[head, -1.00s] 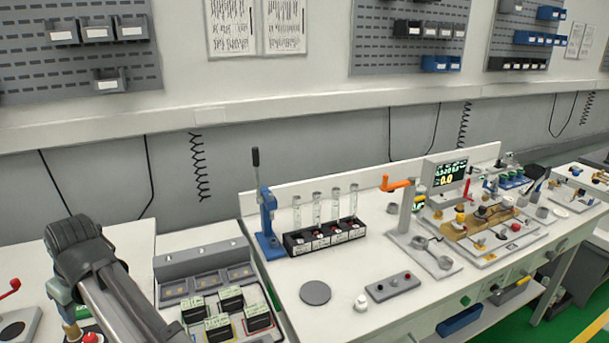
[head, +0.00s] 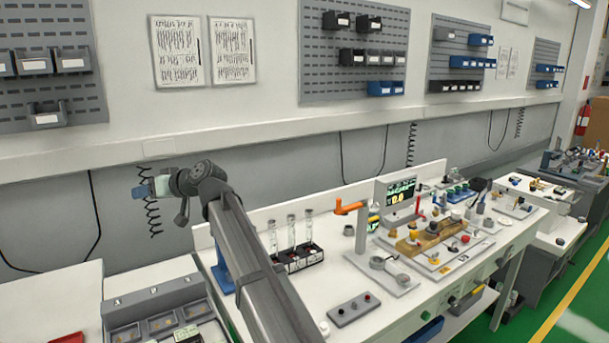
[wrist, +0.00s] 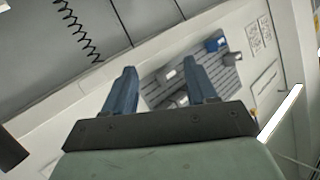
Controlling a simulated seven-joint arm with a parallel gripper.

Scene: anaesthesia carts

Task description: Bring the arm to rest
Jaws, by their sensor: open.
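My arm (head: 255,265) reaches up from the bottom of the head view, with its wrist raised in front of the grey wall. My gripper (head: 140,187) is at its far end, pointing left, high above the benches. In the wrist view my gripper (wrist: 165,85) shows two blue fingers set well apart with nothing between them. It touches nothing. My arm hides part of the bench and the blue press behind it.
The bench (head: 345,278) below holds a rack of tubes (head: 298,258), a grey button box (head: 354,309), a screen (head: 396,195) and a wooden fixture (head: 430,236). A grey tray unit (head: 155,300) stands left. Pegboards (head: 354,45) hang above. Air around the gripper is free.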

